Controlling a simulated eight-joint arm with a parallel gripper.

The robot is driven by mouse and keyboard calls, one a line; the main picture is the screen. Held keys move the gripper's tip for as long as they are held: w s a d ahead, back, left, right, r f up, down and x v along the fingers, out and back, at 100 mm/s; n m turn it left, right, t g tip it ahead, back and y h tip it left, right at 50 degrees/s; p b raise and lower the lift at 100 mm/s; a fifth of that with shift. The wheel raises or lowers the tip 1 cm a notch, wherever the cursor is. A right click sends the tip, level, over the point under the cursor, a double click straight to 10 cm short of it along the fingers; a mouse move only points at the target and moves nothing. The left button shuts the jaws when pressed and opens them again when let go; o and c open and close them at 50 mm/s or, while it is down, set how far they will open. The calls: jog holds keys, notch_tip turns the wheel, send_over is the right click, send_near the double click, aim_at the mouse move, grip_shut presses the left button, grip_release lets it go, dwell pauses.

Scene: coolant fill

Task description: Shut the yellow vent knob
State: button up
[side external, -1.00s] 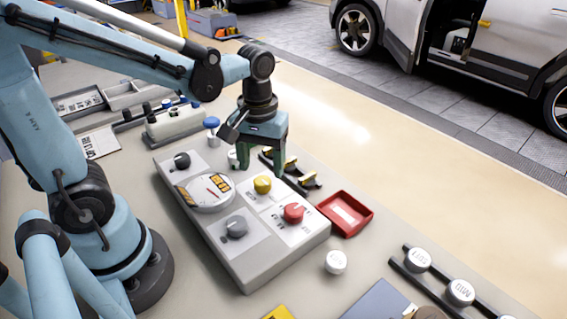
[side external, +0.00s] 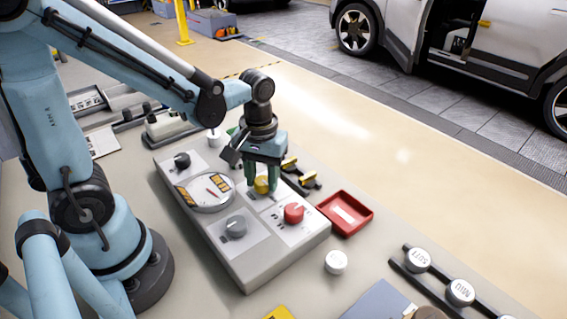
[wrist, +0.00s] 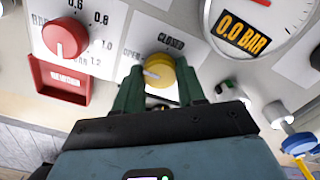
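The yellow vent knob (wrist: 160,72) sits on the grey control panel (side external: 272,262), between the printed words OPEN and CLOSED. Its pale mark points left, toward OPEN, in the wrist view. It also shows in the side view (side external: 262,185). My gripper (wrist: 161,82) is down at the knob, one green finger on each side. The knob fills the space between the fingers with no clear gap, and the gripper looks shut on it. The gripper (side external: 263,183) partly hides the knob in the side view.
A red knob (side external: 293,213) and a grey knob (side external: 236,227) are close by on the panel. A round gauge (side external: 208,192) reads 0.0 BAR in the wrist view. A red tray (side external: 345,213) and a white cap (side external: 336,262) lie to the panel's right.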

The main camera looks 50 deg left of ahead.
jog(key=c, duration=0.4)
jog(key=shift+m, duration=0.4)
jog(key=m, duration=0.3)
jog(key=shift+m, duration=0.3)
jog(key=m, duration=0.3)
jog(key=shift+m, duration=0.3)
jog(key=m, duration=0.5)
jog(key=shift+m, duration=2.4)
